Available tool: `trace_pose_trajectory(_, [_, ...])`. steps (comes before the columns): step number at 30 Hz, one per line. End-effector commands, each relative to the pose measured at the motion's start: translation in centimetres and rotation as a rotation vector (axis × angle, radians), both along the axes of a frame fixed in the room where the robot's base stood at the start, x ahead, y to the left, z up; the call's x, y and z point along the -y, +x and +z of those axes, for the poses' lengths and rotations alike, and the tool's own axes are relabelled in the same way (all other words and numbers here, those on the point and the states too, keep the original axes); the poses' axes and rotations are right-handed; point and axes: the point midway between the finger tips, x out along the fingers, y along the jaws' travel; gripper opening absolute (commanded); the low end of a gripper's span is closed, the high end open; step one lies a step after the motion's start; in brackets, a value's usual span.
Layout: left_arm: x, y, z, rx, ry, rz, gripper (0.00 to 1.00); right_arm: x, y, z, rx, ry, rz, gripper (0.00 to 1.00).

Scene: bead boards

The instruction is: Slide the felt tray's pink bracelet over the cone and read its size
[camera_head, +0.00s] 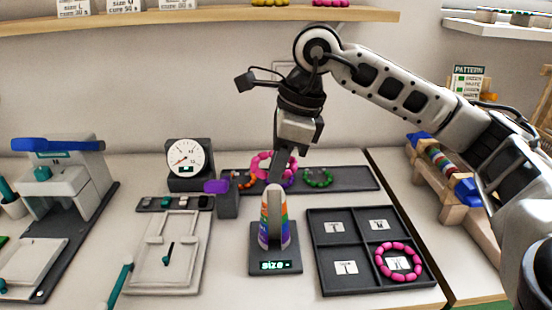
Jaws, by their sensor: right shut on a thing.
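My right gripper (277,178) points down just above the sizing cone and is shut on the pink bracelet (262,162). The bracelet's beads show on both sides of the fingers; its middle is hidden behind them. The cone (273,222) has coloured bands and stands upright on a dark base, whose display (275,265) reads "size" with a dash. The bracelet looks higher than the cone's top, not around it. The long dark felt tray (350,178) lies behind, with an orange bracelet (243,181), a green bracelet (318,178) and a partly hidden purple one. My left gripper is not in view.
A dark four-part tray (372,248) stands at the right, with another pink bracelet (398,262) in its front right compartment. A dial scale (188,160), a purple-topped block (226,198) and a white board (165,252) stand left of the cone. A wooden rack (445,180) stands farther right.

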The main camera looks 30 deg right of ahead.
Motion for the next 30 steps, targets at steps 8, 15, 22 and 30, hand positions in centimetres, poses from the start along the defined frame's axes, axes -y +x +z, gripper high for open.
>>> trace_pose_trajectory(8, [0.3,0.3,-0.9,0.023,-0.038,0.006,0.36,0.0,0.0,-3.4,0.0,0.0,0.002,0.0])
trace_pose_trajectory(15, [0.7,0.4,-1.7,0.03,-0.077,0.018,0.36,0.0,0.0,-5.7,0.0,0.0,0.002,0.0])
trace_pose_trajectory(22, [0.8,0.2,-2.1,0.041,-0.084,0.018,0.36,0.0,0.0,-7.3,0.0,0.0,0.003,0.0])
trace_pose_trajectory(30, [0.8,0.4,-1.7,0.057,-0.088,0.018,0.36,0.0,0.0,-7.7,0.0,0.001,0.003,0.0])
